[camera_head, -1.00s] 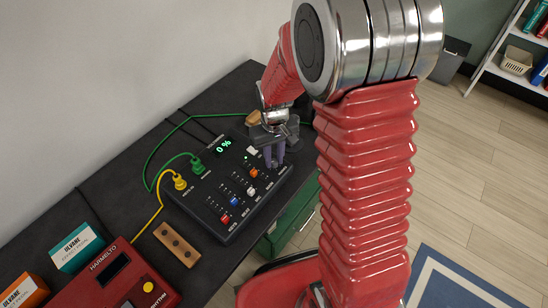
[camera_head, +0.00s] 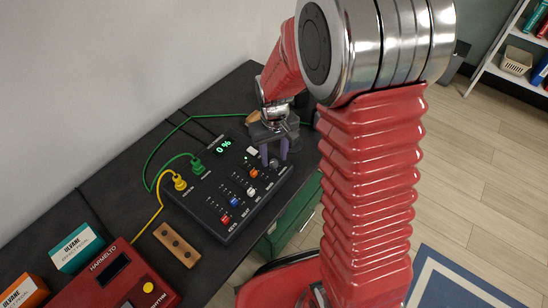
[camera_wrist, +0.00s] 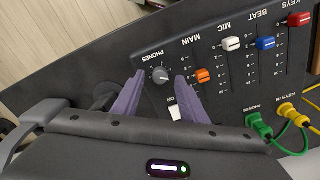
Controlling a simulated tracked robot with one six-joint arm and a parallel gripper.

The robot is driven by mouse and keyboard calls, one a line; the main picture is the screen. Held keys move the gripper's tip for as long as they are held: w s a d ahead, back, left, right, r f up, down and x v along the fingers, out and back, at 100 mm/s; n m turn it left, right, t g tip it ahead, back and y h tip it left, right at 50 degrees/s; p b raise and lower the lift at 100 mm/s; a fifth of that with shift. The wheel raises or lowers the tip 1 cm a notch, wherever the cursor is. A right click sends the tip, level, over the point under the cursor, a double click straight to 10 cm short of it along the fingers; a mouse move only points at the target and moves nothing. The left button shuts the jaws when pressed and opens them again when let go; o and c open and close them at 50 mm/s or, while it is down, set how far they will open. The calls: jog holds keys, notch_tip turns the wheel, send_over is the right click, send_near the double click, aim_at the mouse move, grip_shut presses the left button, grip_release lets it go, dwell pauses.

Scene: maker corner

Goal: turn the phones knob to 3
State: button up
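The black mixer box (camera_head: 236,212) lies on the dark bench, and its display (camera_head: 223,146) reads 0 %. The grey phones knob (camera_wrist: 160,75) is near a corner of the panel, beside the PHONES label; it also shows between the fingers in the head view (camera_head: 274,163). I cannot read its number marks or setting. My gripper (camera_wrist: 159,76) is open, with one purple finger on each side of the knob in the wrist view. Gaps show between the knob and both fingers. It is above that end of the panel in the head view (camera_head: 274,158).
Orange (camera_wrist: 203,76), white (camera_wrist: 231,44), blue (camera_wrist: 265,43) and red (camera_wrist: 299,19) sliders stand beside the knob. A white ON switch (camera_wrist: 176,113) is close to one finger. Green (camera_head: 195,163) and yellow (camera_head: 179,182) plugs trail cables across the bench. A red drum machine (camera_head: 105,283) sits lower left.

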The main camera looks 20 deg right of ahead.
aim_at(274, 161)
notch_tip(274, 161, up, 12)
dwell(0.5)
dwell(0.4)
jog(key=s+r+t, duration=0.2)
jog(key=s+r, duration=0.4)
jog(key=s, duration=0.3)
jog(key=s+r+m+t, duration=0.1)
jog(key=s+r+t, duration=0.2)
jog(key=s+r, duration=0.3)
jog(key=shift+s+a+t, duration=0.15)
jog(key=shift+s+t, duration=0.15)
jog(key=shift+s, duration=1.45)
